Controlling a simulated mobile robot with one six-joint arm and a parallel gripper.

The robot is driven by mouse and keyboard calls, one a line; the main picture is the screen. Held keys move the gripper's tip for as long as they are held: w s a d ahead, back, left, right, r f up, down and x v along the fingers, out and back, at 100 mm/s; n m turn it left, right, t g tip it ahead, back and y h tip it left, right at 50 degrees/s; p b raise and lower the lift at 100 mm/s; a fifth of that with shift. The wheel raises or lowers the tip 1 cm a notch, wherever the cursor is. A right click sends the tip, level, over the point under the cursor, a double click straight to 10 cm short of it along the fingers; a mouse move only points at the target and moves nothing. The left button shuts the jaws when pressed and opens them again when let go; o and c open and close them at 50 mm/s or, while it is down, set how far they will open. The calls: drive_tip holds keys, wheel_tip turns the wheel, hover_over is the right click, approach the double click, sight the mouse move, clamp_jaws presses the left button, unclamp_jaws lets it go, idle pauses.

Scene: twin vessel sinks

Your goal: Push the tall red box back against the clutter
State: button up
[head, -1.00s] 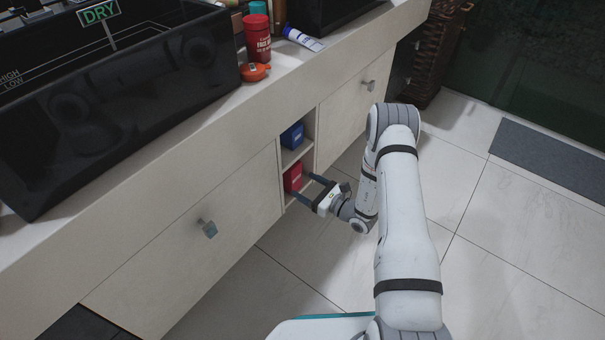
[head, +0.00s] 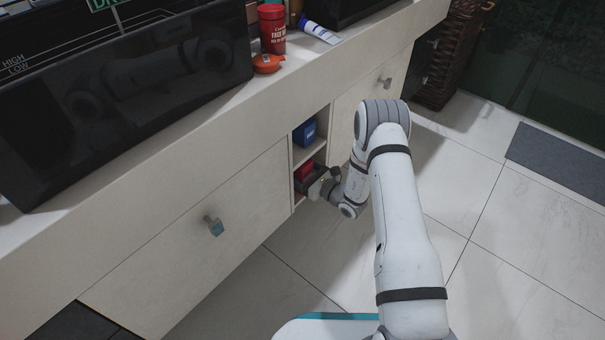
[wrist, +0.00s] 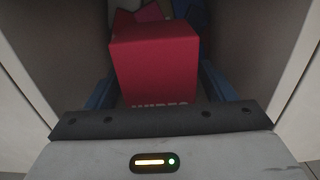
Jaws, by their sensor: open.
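The tall red box (wrist: 155,62) stands in the lower compartment of the open shelf niche, with its lettered front towards my gripper. In the head view the red box (head: 304,171) shows only in part behind my gripper (head: 312,182). In the wrist view my gripper (wrist: 158,88) is open, with one blue-grey finger on each side of the box. I cannot tell whether the fingers or palm touch it. Behind the box, the clutter shows as a smaller red item (wrist: 150,13) and a dark blue item (wrist: 190,15); their contact with the box is hidden.
The niche side walls (wrist: 65,45) stand close on both sides of my gripper. A blue box (head: 305,132) sits on the shelf above. A red bottle (head: 272,30), an orange item (head: 267,63) and a tube (head: 320,32) are on the counter.

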drive_tip(key=shift+c, duration=0.5)
drive_tip(key=c, duration=1)
drive_tip(key=shift+w+a, duration=0.1)
drive_tip(key=shift+a, duration=0.05)
drive_tip(key=shift+b+x, duration=0.9)
drive_tip(key=shift+x, duration=1.4)
drive_tip(key=shift+w+a+r, duration=0.1)
drive_tip(key=shift+w+a, duration=0.1)
